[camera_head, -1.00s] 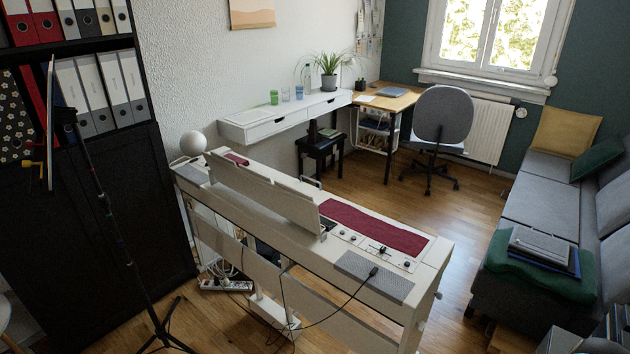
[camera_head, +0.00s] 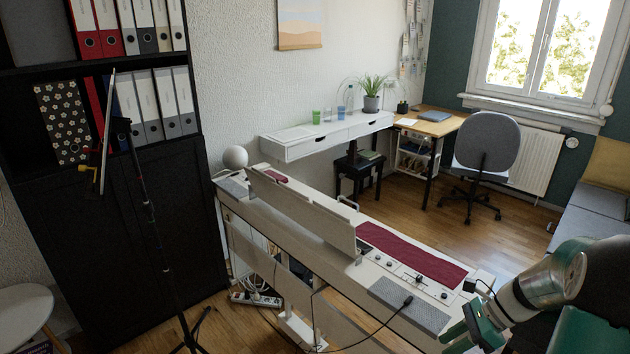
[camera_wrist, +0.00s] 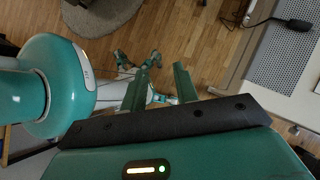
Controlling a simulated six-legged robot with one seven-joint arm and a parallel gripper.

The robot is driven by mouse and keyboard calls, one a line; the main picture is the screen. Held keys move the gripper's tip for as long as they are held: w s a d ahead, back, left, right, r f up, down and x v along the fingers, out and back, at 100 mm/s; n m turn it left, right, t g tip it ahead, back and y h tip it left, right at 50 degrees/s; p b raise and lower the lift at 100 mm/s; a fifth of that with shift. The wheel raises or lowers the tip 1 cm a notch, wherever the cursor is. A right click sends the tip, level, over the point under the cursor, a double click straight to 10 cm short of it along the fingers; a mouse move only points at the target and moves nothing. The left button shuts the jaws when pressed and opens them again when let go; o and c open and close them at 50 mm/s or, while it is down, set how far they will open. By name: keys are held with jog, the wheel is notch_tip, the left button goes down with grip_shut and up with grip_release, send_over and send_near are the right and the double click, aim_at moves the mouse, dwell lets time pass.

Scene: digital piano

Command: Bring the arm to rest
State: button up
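My gripper (camera_head: 466,334) shows at the lower right of the head view, with green fingers, in front of the digital piano's near right end. My arm's grey and green links reach in from the right edge. In the wrist view the two green fingers (camera_wrist: 163,88) stand apart with a gap and nothing held between them. They point over the wooden floor (camera_wrist: 215,50). The white digital piano (camera_head: 385,262), with a red cloth on its keys, also shows at the right of the wrist view (camera_wrist: 245,65), beside the fingers and apart from them.
A black shelf (camera_head: 110,240) with binders stands at the left, a thin black stand (camera_head: 153,235) before it. A cable (camera_head: 365,340) hangs from the piano's speaker grille. A grey sofa (camera_head: 590,215) is at the right. Floor between piano and office chair (camera_head: 487,150) is clear.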

jog(key=s+a+r+n+t+h, duration=0.2)
jog(key=s+a+r+n+h, duration=0.2)
jog(key=s+a+r+n, duration=0.3)
jog(key=s+a+r+n+t+h, duration=0.3)
jog(key=s+a+r+n, duration=0.5)
jog(key=r+n, duration=0.3)
jog(key=a+n+h, duration=0.1)
jog(key=n, duration=0.2)
jog(key=shift+r+n, duration=0.25)
jog(key=shift+n, duration=0.05)
